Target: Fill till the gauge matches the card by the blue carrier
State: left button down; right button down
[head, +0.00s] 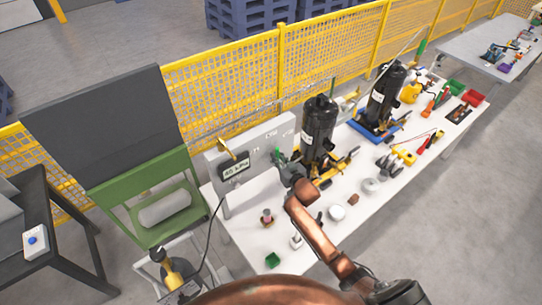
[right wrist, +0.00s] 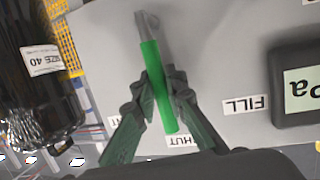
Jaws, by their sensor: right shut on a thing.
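My right gripper (head: 283,160) is at the grey panel (head: 266,138), left of the nearer black compressor (head: 319,128). In the right wrist view its dark fingers (right wrist: 165,98) are shut on a green lever handle (right wrist: 151,62). Upside-down labels there read FILL (right wrist: 245,105) and, partly hidden, SHUT (right wrist: 181,140). The gauge (head: 236,170) on the panel appears to read 45 kPa; only its edge shows in the wrist view (right wrist: 302,88). The blue carrier (head: 372,133) bears the farther black compressor (head: 386,92). I cannot make out a card beside it. My left gripper is not in view.
A green stand (head: 150,185) is at left. Yellow mesh fence (head: 235,85) runs behind. Floor at right is clear.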

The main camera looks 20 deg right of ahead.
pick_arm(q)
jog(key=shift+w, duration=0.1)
pick_arm(e)
jog(key=shift+f, duration=0.1)
jog(key=c, duration=2.3)
grip_release()
jog(key=o, duration=0.3)
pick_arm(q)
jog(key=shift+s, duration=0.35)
pick_arm(e)
jog(key=shift+o, duration=0.3)
jog(key=shift+s, duration=0.1)
jog(key=v, duration=1.1)
jog(key=shift+s+r, duration=0.25)
jog(key=shift+s, duration=0.15)
jog(key=shift+d, duration=0.1)
